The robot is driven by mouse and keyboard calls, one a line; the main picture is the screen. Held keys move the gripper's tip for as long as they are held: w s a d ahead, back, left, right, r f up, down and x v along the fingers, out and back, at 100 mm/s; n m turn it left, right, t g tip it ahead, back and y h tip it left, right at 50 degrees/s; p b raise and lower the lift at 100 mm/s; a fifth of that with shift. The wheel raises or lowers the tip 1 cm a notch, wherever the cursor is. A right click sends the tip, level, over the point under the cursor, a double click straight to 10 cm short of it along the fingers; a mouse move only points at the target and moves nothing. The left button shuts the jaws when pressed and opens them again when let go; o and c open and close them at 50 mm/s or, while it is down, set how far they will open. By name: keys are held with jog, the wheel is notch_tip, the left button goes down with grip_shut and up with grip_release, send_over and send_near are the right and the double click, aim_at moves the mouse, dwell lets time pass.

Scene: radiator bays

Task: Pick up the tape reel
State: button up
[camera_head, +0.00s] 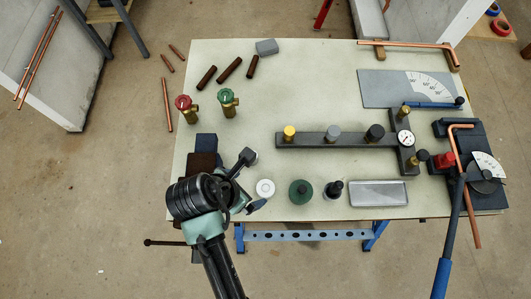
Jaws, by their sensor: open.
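The tape reel (265,188) looks like a small white disc with a grey centre. It sits near the front edge of the table, left of a dark green round item (301,192). My gripper (252,181) is open, with its dark fingers spread just left of the reel. One finger is up and left of the reel, the other down and left of it. I see nothing between the fingers. The height of the gripper above the table is hard to tell from this view.
A dark bottle (333,190) and a grey metal tray (378,194) stand to the right. A gauge manifold (335,139) lies behind. A vice (202,160) is partly hidden by my arm. A pipe bender (475,165) is at the right. The table's middle back is clear.

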aim_at(266, 188)
jog(key=x, duration=1.3)
jog(key=shift+s+d+p, duration=0.25)
jog(key=shift+s+p, duration=0.15)
jog(key=c, duration=1.1)
jog(key=shift+o, duration=0.2)
